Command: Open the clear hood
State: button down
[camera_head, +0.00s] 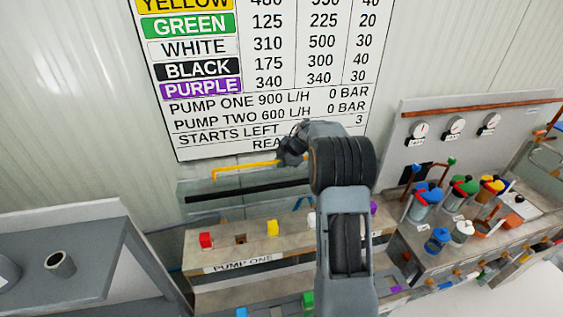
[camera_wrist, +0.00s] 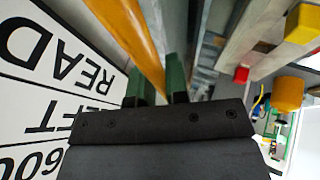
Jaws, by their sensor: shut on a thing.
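The clear hood (camera_head: 228,182) shows as a faint see-through sheet above the back of the PUMP ONE bench, with a dark bar across it. A yellow handle bar (camera_head: 240,168) runs along its upper part and bends down at its left end. My gripper (camera_head: 284,158) is at the right end of this bar. In the wrist view, the green fingers of my gripper (camera_wrist: 160,80) are shut on the yellow bar (camera_wrist: 135,35). My arm hides the hood's right part. How far the hood is raised is hard to tell.
The PUMP ONE bench (camera_head: 212,268) carries a red block (camera_head: 206,240) and a yellow block (camera_head: 272,228). A chart (camera_head: 260,125) hangs close behind my gripper. A bench with colour-lidded jars (camera_head: 426,195) stands right. A grey shelf (camera_head: 90,245) stands left.

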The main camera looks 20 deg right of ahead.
jog(key=c, duration=1.1)
grip_release()
jog(key=shift+a, duration=0.1)
jog(key=b+v, duration=0.1)
jog(key=v, duration=1.2)
jog(key=shift+s+r+b, duration=0.2)
jog(key=shift+r+b, duration=0.1)
